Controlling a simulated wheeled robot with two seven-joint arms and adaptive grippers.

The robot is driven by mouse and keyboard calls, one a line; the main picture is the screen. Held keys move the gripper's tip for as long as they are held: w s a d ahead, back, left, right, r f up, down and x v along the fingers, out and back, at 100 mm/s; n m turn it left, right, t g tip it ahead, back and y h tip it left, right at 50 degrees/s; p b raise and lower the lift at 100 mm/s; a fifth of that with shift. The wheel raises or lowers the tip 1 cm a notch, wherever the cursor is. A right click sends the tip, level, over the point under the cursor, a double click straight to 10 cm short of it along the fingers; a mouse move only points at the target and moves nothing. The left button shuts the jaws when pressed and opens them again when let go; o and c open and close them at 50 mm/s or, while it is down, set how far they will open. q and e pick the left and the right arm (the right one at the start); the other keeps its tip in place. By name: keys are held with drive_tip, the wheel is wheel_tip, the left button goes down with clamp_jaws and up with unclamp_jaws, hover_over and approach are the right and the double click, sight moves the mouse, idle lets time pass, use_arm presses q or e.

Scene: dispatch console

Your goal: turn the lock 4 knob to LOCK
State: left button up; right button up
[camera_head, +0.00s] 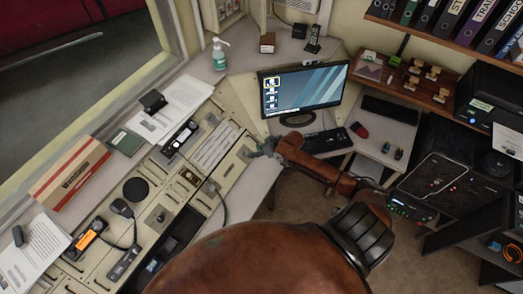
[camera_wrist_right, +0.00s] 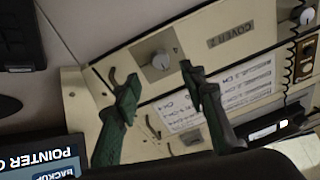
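In the right wrist view a pale round knob (camera_wrist_right: 161,61) on a square metal plate sits on the beige console panel (camera_wrist_right: 130,58), left of a "COVER 2" label (camera_wrist_right: 226,43). No "lock 4" or LOCK marking is readable, so I cannot tell whether this is the lock 4 knob. My right gripper (camera_wrist_right: 164,82) is open and empty, with its green fingertips on either side of the knob in the picture. Whether they touch it is unclear. In the head view my right gripper (camera_head: 262,148) is over the console's right end. My left gripper is out of view.
Another knob (camera_wrist_right: 306,16) sits at the right edge of the wrist view, near a label sheet (camera_wrist_right: 220,95). A handset (camera_head: 124,262) lies front left.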

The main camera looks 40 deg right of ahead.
drive_tip(key=v, duration=0.5)
idle(0.4)
